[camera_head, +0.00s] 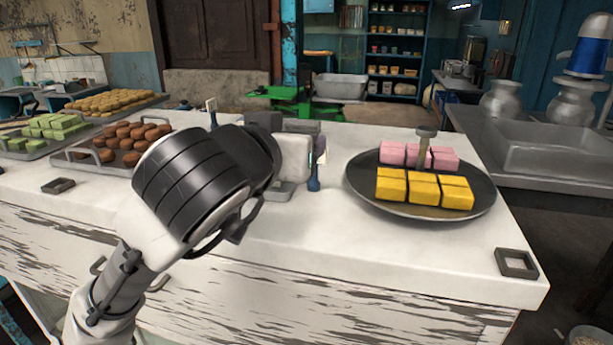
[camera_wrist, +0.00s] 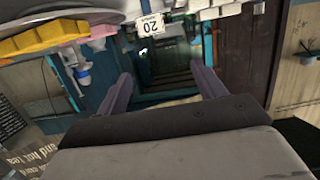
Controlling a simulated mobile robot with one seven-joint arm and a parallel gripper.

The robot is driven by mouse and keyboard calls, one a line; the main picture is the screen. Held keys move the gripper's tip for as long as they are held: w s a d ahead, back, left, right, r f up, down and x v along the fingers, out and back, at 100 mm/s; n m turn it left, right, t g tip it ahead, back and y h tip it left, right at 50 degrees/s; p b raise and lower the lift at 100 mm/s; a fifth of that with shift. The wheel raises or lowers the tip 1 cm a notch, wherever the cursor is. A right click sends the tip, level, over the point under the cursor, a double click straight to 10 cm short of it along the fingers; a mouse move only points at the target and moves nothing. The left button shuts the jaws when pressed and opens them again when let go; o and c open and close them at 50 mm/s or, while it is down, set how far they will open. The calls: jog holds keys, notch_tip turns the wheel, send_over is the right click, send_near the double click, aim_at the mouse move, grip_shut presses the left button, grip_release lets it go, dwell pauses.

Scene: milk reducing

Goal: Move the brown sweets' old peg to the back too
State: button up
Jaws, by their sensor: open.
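Brown round sweets (camera_head: 125,150) sit in a metal tray (camera_head: 75,163) at the left of the white counter. A dark peg with a pale card (camera_head: 211,105) stands behind my wrist, right of that tray. A blue peg (camera_head: 314,178) stands on the counter right of my wrist. I cannot tell which peg is the brown sweets' old one.
A round dark plate (camera_head: 365,190) holds pink and yellow sweets on the right. Dark square frames lie at the counter's front left (camera_head: 58,186) and front right (camera_head: 516,263). Green sweets (camera_head: 55,125) are at far left. The counter front between is clear.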

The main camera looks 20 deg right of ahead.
jog(key=shift+y, duration=0.3)
jog(key=x, duration=0.3)
jog(key=f+p+x, duration=0.1)
jog(key=x, duration=0.4)
jog(key=shift+s+d+f, duration=0.15)
jog(key=shift+d+f, duration=0.15)
jog(key=shift+f, duration=0.15)
jog(key=shift+s+d+f+p+x, duration=0.1)
jog(key=shift+p+x, duration=0.5)
jog(key=shift+x, duration=0.85)
jog(key=shift+s+d+f+p+x, duration=0.15)
jog(key=shift+p+x, duration=0.45)
jog(key=shift+x, duration=0.85)
jog(key=shift+c, duration=0.4)
jog(key=c, duration=1.1)
jog(key=shift+o, duration=0.2)
